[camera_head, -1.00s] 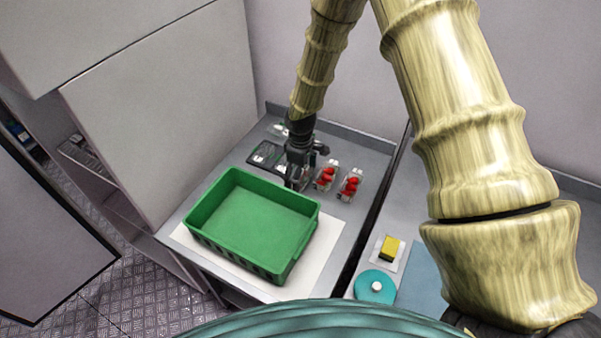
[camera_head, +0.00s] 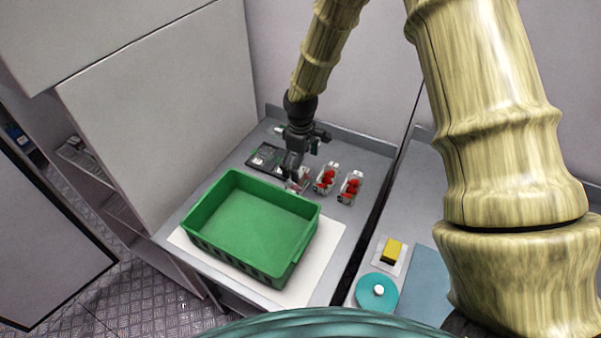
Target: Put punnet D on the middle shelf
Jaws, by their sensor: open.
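Three small clear punnets with red berries stand in a row on the grey counter behind the green crate. The right punnet (camera_head: 349,187) and the middle punnet (camera_head: 326,179) show clearly. The left punnet (camera_head: 302,181) is partly hidden by my gripper (camera_head: 293,178), which is open and low over it. I cannot tell whether the fingers touch it. No letters can be read, so I cannot tell which punnet is D. I cannot make out a middle shelf for certain; a rack with shelves (camera_head: 88,165) shows at the left, partly hidden by a grey panel.
An empty green crate (camera_head: 205,241) stands on a white mat (camera_head: 322,262) in front of the punnets. Dark trays (camera_head: 266,157) lie to the left of my gripper. A yellow sponge (camera_head: 391,250) and a teal round lid (camera_head: 377,293) lie on the right counter.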

